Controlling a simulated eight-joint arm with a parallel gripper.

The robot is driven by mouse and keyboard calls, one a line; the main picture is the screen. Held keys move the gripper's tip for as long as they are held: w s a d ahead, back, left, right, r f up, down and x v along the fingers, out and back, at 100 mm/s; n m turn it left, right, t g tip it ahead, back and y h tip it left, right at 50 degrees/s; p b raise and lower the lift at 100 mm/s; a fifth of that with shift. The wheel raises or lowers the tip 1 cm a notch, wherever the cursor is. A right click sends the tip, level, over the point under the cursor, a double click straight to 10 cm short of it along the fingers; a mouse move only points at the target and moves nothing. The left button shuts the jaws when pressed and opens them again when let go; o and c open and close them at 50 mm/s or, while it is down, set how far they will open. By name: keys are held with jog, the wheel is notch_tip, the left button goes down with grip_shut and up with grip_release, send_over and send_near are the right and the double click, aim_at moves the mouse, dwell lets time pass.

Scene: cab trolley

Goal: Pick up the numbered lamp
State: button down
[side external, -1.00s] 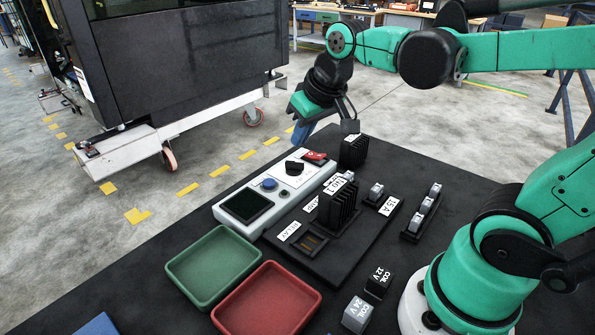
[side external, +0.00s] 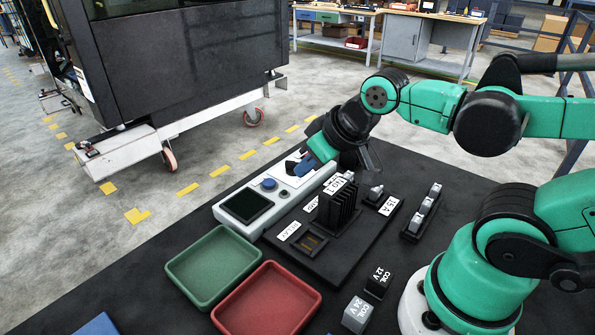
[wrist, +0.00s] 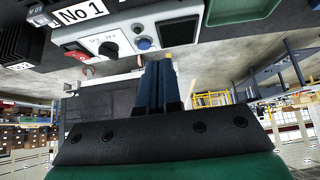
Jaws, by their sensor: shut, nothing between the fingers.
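My gripper (side external: 304,167) is over the white control panel (side external: 232,196), near its black knob, with the blue fingers together and empty. In the wrist view my gripper (wrist: 158,66) shows the two fingers side by side, below the panel in the picture. A black finned block (side external: 340,212) stands on the black board (side external: 325,268), and a "No 1" label (side external: 339,184) is beside its top. The label also shows large in the wrist view (wrist: 77,13). Small clear-topped pieces stand right of the block (side external: 375,192). I cannot tell which piece is the numbered lamp.
A green tray (side external: 174,266) and a red tray (side external: 225,318) lie at the front left. Two coil blocks, black (side external: 379,281) and grey (side external: 357,314), stand on the table. A small rack (side external: 412,236) of clear-topped pieces is at right. A large dark cab (side external: 190,65) stands behind.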

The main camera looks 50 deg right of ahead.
aim_at(341, 189)
grip_release()
dwell(0.4)
jog(key=s+d+f, duration=0.1)
jog(key=d, duration=0.1)
jog(key=s+d+f+g, duration=0.1)
jog(key=d, duration=0.1)
jog(key=s+d+f+g, duration=0.1)
jog(key=d, duration=0.1)
jog(key=shift+s+d, duration=0.1)
jog(key=shift+s, duration=0.2)
jog(key=shift+s+d+f, duration=0.2)
jog(key=shift+s+f, duration=0.05)
jog(key=shift+d+f, duration=0.1)
jog(key=shift+x, duration=2.65)
